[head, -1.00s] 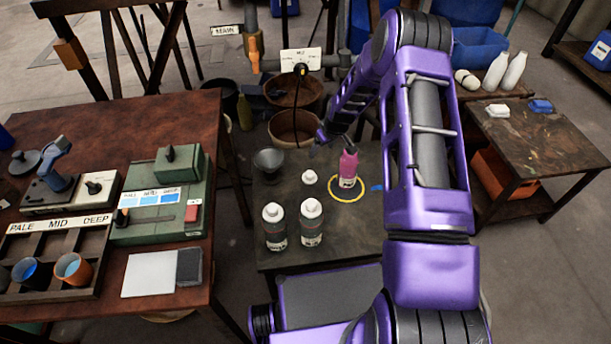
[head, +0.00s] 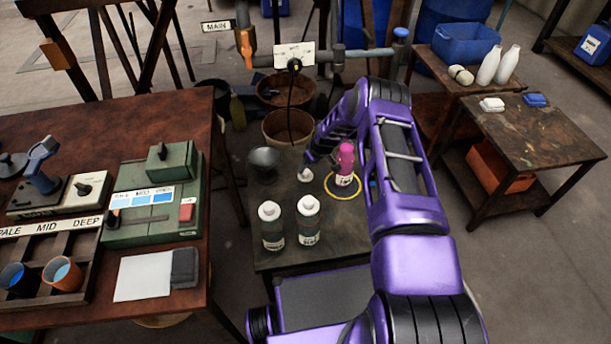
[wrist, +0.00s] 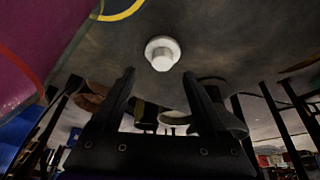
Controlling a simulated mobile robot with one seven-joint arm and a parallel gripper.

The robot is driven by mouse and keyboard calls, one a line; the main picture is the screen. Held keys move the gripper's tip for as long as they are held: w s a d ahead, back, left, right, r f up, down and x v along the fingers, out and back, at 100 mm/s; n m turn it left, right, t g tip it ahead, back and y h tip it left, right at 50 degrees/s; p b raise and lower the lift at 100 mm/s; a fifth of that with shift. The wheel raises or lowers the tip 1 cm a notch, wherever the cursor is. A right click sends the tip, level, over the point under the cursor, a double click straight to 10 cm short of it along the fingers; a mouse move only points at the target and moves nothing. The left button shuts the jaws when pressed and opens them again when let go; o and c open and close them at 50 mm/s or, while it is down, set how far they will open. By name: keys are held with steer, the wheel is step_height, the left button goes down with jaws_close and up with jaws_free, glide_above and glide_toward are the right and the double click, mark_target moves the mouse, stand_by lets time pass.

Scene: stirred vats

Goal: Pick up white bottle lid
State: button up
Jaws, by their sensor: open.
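The white bottle lid (head: 304,176) lies on the small dark table, left of the pink bottle (head: 344,166). In the wrist view the lid (wrist: 162,54) sits just beyond the fingertips, about centred between them. My gripper (wrist: 160,76) is open with nothing between its two dark fingers. In the head view my gripper (head: 307,162) is close above and behind the lid and partly hides its surroundings. The pink bottle fills the left edge of the wrist view (wrist: 45,35), close beside my gripper.
Two white-capped bottles (head: 271,228) (head: 308,222) stand at the table's front. A dark bowl (head: 263,163) is left of the lid. A yellow ring (head: 358,196) surrounds the pink bottle's base. The table (head: 345,240) is bare at front right.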

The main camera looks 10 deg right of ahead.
mark_target(306, 171)
steer(key=b+x, duration=0.1)
steer(key=x, duration=0.4)
steer(key=shift+s+a, duration=0.1)
steer(key=shift+a, duration=0.05)
jaws_close()
